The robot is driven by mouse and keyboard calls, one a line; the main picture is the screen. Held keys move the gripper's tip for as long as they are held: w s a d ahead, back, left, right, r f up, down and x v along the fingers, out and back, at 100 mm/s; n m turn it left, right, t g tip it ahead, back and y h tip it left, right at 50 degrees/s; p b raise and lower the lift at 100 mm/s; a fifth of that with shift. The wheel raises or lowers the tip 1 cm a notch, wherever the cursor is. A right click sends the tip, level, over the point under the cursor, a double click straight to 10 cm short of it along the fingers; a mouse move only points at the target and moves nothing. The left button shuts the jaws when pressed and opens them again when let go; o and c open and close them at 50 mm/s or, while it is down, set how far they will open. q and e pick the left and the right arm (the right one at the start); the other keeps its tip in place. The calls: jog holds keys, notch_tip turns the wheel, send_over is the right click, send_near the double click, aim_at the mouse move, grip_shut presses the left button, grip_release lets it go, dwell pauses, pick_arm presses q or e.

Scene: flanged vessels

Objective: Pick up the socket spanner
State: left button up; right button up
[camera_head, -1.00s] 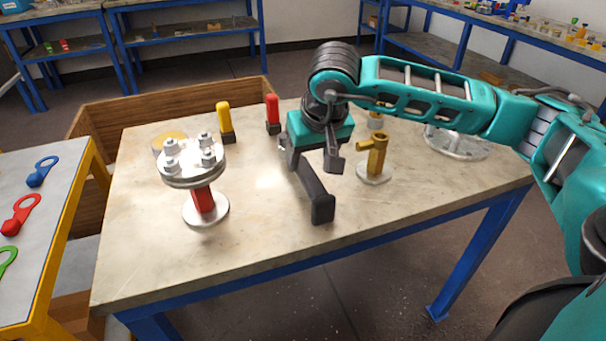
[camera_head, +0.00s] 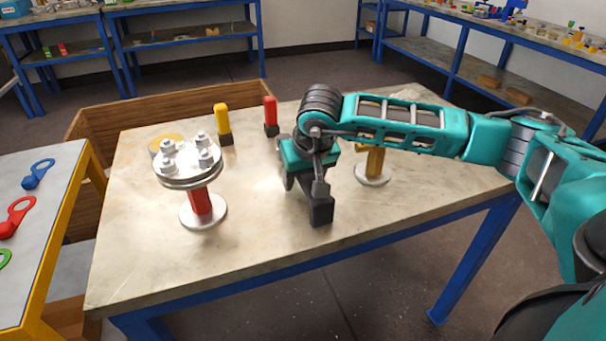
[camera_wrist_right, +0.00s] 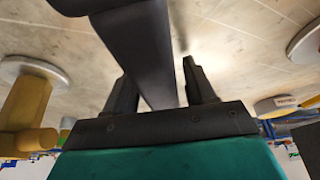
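The dark socket spanner (camera_head: 319,207) is on the worktable near its front middle; its thick black end points towards the table's front edge. My right gripper (camera_head: 304,184) is low over it and partly hides it in the head view. In the right wrist view the spanner's dark bar (camera_wrist_right: 151,60) runs between the two fingers of the right gripper (camera_wrist_right: 160,84). The fingers stand apart, one on each side of the bar, and a narrow gap shows on the right side. My left gripper is not in view.
A flanged vessel (camera_head: 189,173) with bolts on a red stem stands to the left. A brass fitting (camera_head: 374,162) stands close on the right, partly behind my arm. Yellow (camera_head: 222,117) and red (camera_head: 270,111) handled tools stand at the back. The table's front left is clear.

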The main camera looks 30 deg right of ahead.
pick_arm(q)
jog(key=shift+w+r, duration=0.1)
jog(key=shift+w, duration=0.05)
pick_arm(e)
jog(key=shift+r, duration=0.1)
jog(key=c, duration=0.9)
jog(key=shift+w+r, duration=0.1)
jog(key=shift+c, duration=0.2)
pick_arm(q)
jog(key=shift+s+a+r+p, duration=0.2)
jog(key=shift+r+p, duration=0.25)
jog(key=shift+p, duration=0.35)
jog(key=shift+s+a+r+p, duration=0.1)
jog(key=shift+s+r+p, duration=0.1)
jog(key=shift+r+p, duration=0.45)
pick_arm(e)
notch_tip(320, 180, up, 20)
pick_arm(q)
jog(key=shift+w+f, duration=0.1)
